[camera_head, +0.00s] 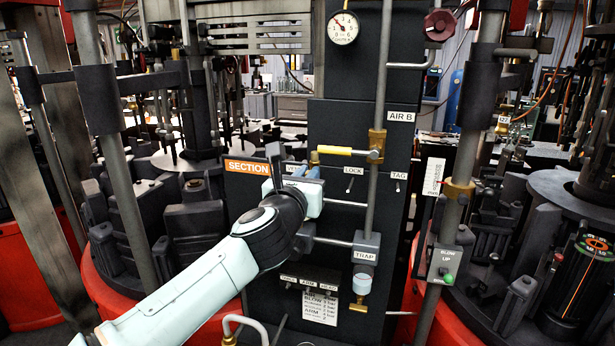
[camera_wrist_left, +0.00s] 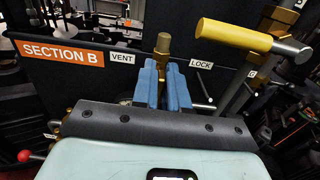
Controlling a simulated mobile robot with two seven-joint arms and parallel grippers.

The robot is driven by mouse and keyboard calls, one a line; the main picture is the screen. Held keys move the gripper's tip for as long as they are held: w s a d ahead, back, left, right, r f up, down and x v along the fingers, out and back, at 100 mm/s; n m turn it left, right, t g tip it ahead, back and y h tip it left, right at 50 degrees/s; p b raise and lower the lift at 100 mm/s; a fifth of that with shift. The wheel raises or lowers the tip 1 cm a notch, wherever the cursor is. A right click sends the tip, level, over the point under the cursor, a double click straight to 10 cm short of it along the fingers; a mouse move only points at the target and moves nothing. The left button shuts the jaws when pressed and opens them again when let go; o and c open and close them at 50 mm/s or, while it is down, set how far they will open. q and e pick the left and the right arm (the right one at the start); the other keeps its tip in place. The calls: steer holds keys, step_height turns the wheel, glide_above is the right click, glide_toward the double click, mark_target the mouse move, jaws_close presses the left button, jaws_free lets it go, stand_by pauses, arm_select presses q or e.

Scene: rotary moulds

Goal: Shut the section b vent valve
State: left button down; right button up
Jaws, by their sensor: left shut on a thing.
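The orange SECTION B sign (camera_wrist_left: 61,53) and the VENT label (camera_wrist_left: 122,58) are on the dark panel in the left wrist view. In the head view the sign (camera_head: 247,167) is partly covered by my left gripper (camera_head: 305,172). In the left wrist view, the blue fingers of my left gripper (camera_wrist_left: 166,85) are shut on a brass vent valve handle (camera_wrist_left: 163,43), whose end sticks up past them. Its brass tip also shows above the fingers in the head view (camera_head: 314,157). The valve's body is hidden behind the gripper. My right gripper is not in view.
A yellow-handled lever (camera_head: 335,149) on a brass valve (camera_head: 376,146) sits just above and right of my fingers, handle level; it looms close in the left wrist view (camera_wrist_left: 233,34). LOCK (camera_head: 354,170) and TAG labels are to the right. Vertical pipes flank the panel.

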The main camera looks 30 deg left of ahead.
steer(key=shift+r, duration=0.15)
arm_select(q)
steer(key=m+p, duration=0.2)
steer(key=m, duration=0.1)
steer(key=shift+d, duration=0.2)
steer(key=m+p, duration=0.2)
steer(key=m, duration=0.3)
steer(key=m+p, duration=0.2)
steer(key=m, duration=0.3)
steer(key=f+m+p, duration=0.1)
steer(key=m+p, duration=0.1)
steer(key=m, duration=0.3)
steer(key=shift+w+d+m, duration=0.15)
steer(key=shift+d+m, duration=0.15)
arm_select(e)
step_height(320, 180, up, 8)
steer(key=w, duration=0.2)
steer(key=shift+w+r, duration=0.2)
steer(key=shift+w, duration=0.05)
arm_select(q)
steer(key=shift+f, duration=0.15)
steer(key=c, duration=1.2)
jaws_free()
steer(key=shift+c, duration=0.2)
